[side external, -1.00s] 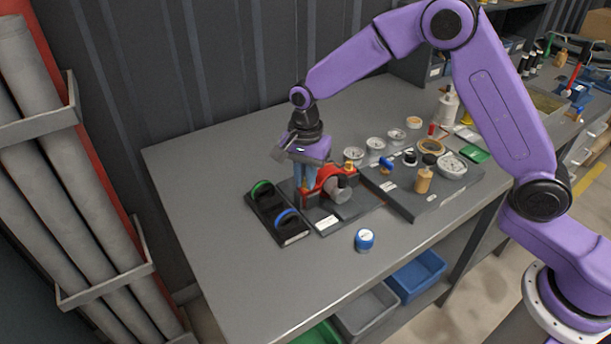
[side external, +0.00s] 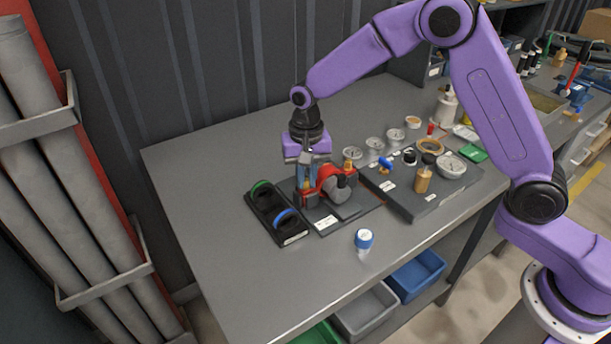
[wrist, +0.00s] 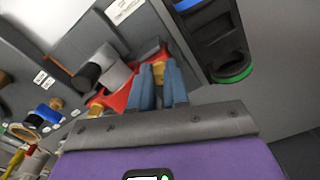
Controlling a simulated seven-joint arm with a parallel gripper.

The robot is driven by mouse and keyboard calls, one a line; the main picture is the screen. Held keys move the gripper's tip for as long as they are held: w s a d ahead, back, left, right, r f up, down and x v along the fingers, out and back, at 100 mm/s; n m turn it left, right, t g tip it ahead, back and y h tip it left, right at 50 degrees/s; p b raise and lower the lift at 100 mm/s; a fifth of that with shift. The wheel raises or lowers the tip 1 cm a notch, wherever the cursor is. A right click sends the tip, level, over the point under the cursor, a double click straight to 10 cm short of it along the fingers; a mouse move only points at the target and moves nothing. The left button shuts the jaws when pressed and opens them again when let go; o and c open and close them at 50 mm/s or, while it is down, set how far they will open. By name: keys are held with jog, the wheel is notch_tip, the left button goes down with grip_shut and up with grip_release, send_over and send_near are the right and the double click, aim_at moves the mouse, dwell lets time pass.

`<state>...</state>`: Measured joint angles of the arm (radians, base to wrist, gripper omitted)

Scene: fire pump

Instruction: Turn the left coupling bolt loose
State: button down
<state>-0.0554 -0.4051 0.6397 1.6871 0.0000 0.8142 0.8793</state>
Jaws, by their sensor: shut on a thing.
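The red pump coupling (side external: 328,179) with its grey pipe body (side external: 335,191) sits on a dark base plate on the bench. My gripper (side external: 305,192) points straight down at the coupling's left end. In the wrist view its two blue fingers (wrist: 160,88) are shut around a small brass bolt (wrist: 158,71), the left coupling bolt, at one end of the red part. The fingers hide most of this bolt in the side view. A second brass bolt (wrist: 97,108) shows at the other end of the red part, apart from my fingers.
A black tray (side external: 292,238) with a green and a blue ring stands close left of the coupling. A blue-capped container (side external: 364,239) stands in front. A dark board (side external: 433,204) with gauges and fittings lies to the right. The bench's left side is clear.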

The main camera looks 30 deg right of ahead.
jog(key=n, duration=0.7)
jog(key=shift+d, duration=0.15)
jog(key=n, duration=0.6)
jog(key=shift+w+d+n, duration=0.1)
jog(key=shift+d+n, duration=0.05)
jog(key=shift+n, duration=0.25)
jog(key=n, duration=0.8)
jog(key=shift+w+n, duration=0.15)
jog(key=shift+n, duration=0.45)
jog(key=c, duration=1.1)
grip_release()
notch_tip(320, 180, up, 17)
jog(key=shift+r, duration=0.2)
